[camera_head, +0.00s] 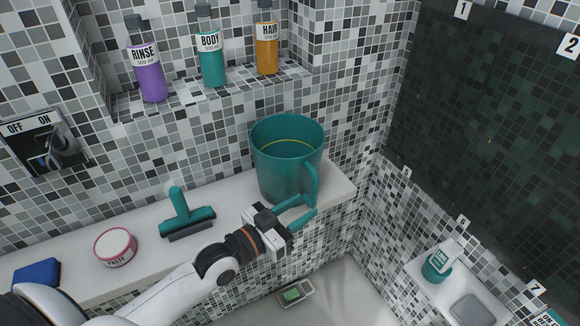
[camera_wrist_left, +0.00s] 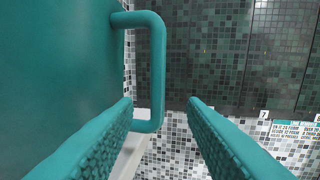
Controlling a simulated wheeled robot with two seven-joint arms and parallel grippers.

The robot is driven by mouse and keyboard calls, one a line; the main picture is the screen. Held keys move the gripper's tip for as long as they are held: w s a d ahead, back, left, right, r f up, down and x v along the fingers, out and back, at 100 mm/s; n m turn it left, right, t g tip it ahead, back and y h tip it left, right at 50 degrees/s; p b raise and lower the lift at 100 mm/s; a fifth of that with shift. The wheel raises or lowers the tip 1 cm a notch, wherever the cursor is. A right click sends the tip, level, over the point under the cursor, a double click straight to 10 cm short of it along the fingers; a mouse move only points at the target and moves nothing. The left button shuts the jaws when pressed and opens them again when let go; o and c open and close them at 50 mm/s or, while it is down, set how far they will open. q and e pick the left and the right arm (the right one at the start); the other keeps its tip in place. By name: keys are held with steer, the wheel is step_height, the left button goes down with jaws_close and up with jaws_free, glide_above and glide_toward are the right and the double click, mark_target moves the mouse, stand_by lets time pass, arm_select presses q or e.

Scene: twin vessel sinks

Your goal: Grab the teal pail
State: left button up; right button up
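The teal pail (camera_head: 285,172) stands upright on the white ledge, near its right end. Its handle (camera_head: 313,186) is on the right side, facing my left gripper. My left gripper (camera_head: 303,212) has teal fingers and is close in front of the pail, by the lower part of the handle. In the left wrist view the pail body (camera_wrist_left: 55,70) fills the left side, and the handle (camera_wrist_left: 158,70) hangs down between the two spread fingers (camera_wrist_left: 160,108). The fingers are apart, and I see no grip on the handle. My right gripper is not in view.
A teal squeegee (camera_head: 188,216), a pink-rimmed paste tub (camera_head: 115,247) and a blue block (camera_head: 37,273) lie left on the ledge (camera_head: 150,225). Purple (camera_head: 148,75), teal (camera_head: 211,60) and orange (camera_head: 267,48) bottles stand in the niche above.

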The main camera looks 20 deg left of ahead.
mark_target(312, 200)
arm_select(q)
steer(key=p+x, duration=0.1)
steer(key=x, duration=0.5)
steer(key=shift+w+r, duration=0.15)
steer(key=shift+w, duration=0.2)
steer(key=shift+s, duration=0.1)
steer(key=shift+c, duration=0.2)
jaws_close()
